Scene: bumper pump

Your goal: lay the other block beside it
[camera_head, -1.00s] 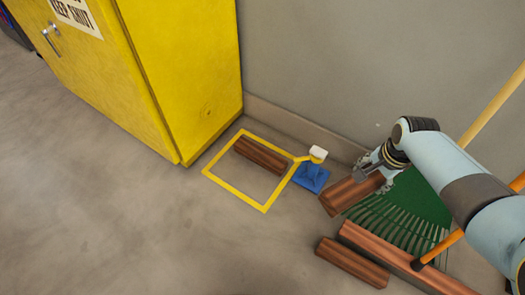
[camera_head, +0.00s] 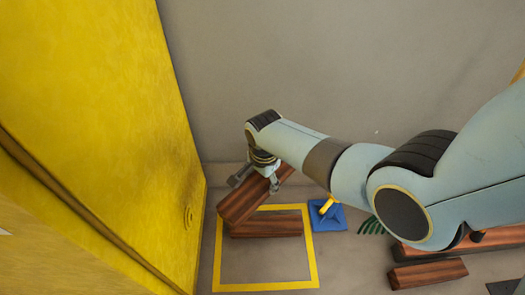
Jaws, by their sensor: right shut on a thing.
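My right gripper (camera_head: 261,177) is shut on a reddish-brown wooden block (camera_head: 238,202) and holds it tilted. This block overlaps the upper left of the yellow square outline (camera_head: 314,259) in the picture. Another wooden block (camera_head: 268,226) lies inside the square along its upper side, partly hidden by the held block. I cannot tell whether the two blocks touch. My left gripper is not in view.
A blue square piece with a yellow part (camera_head: 329,217) sits right of the outline. Another wooden block (camera_head: 428,273) lies at the lower right, near a longer brown beam. A yellow cabinet (camera_head: 120,120) borders the left. The grey wall (camera_head: 350,70) stands behind.

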